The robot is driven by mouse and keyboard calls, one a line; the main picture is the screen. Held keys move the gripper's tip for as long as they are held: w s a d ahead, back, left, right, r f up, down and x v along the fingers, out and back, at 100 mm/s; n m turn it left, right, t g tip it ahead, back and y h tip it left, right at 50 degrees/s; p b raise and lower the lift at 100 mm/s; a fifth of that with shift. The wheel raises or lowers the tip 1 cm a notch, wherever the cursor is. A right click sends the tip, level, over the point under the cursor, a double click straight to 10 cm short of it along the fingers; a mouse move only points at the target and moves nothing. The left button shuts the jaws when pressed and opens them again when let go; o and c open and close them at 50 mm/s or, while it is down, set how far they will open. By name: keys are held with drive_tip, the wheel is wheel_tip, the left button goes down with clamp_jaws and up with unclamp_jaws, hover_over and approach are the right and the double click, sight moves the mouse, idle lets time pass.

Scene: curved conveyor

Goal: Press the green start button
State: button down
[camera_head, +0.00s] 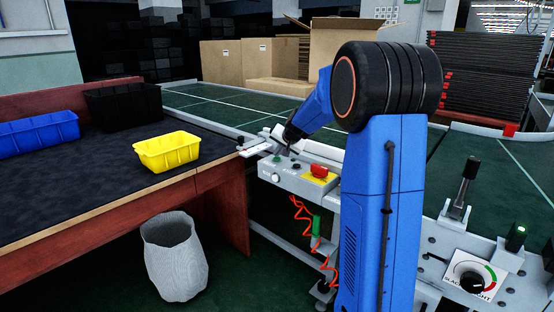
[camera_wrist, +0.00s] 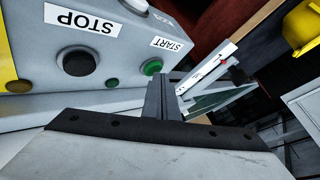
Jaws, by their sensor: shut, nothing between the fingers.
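The green start button (camera_wrist: 152,67) sits on a grey control box (camera_wrist: 35,108) beside a white START label (camera_wrist: 166,43) in the wrist view. My gripper (camera_wrist: 162,80) is shut and empty. Its fingertips are close to the button, overlapping its lower right edge in the picture; I cannot tell whether they touch it. A black button (camera_wrist: 76,61) beside a STOP label (camera_wrist: 80,19) is to the left. In the head view the control box (camera_head: 268,174) stands at the conveyor's near edge, with my wrist just above its far end; the fingertips are hard to make out there.
A red button (camera_head: 319,171) on a yellow plate is at the box's right end. The green conveyor (camera_head: 215,99) runs behind. A table (camera_head: 75,190) at left holds yellow (camera_head: 168,150), blue (camera_head: 38,132) and black (camera_head: 122,104) bins. A grey basket (camera_head: 175,260) stands on the floor.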

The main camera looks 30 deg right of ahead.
sight(278, 159)
drive_tip(key=shift+f, duration=0.15)
idle(0.5)
drive_tip(key=shift+r, duration=0.85)
drive_tip(key=shift+r, duration=2.5)
